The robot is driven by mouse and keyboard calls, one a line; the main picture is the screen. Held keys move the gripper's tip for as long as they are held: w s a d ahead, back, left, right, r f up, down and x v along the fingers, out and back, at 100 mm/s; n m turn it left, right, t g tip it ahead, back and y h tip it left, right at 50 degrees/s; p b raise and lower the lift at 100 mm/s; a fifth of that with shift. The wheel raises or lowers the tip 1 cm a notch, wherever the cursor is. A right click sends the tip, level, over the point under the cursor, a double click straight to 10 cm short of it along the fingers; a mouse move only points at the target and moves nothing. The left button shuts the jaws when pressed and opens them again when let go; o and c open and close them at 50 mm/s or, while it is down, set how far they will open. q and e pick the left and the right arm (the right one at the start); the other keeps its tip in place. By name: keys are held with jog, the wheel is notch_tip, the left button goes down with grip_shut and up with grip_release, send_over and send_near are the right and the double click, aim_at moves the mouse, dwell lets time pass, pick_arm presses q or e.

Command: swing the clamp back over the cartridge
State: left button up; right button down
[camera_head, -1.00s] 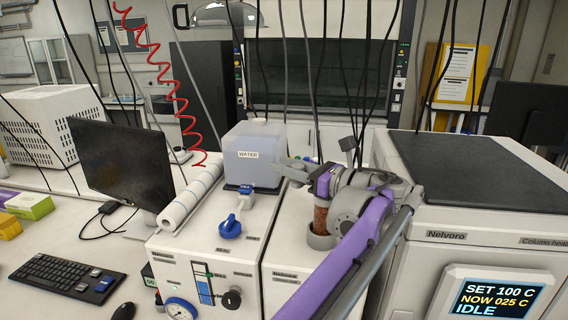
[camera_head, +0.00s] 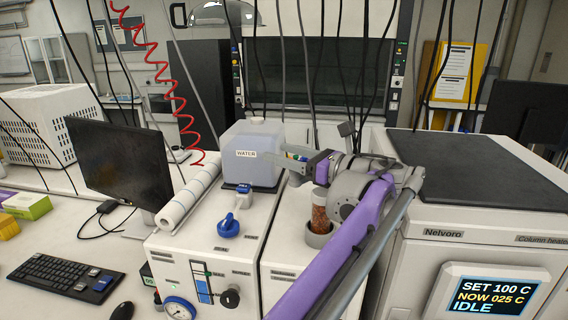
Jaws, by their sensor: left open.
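The cartridge (camera_head: 319,212) is a clear upright cylinder with a pale top and reddish-brown granules. It stands in a grey ring holder (camera_head: 318,238) on the white unit. My left gripper (camera_head: 294,160) is open, above and slightly left of the cartridge, its fingers pointing left toward the water tank. A small dark grey block on a thin stem (camera_head: 347,130) shows just behind my wrist; I cannot tell if it is part of the clamp. The clamp is not clearly visible, and my purple and grey arm covers the area right of the cartridge. My right gripper is not in view.
The water tank (camera_head: 252,152) stands close to the left of my gripper. A blue valve (camera_head: 229,226) is on the unit's top at front left. The large column heater (camera_head: 470,215) stands right of my arm. Dark cables hang behind.

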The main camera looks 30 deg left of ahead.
pick_arm(q)
notch_tip(320, 180, up, 7)
jog(key=shift+r+p, duration=0.15)
jog(key=shift+p, duration=0.25)
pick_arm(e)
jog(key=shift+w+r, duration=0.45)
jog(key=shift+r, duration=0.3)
pick_arm(q)
jog(key=shift+c, duration=0.2)
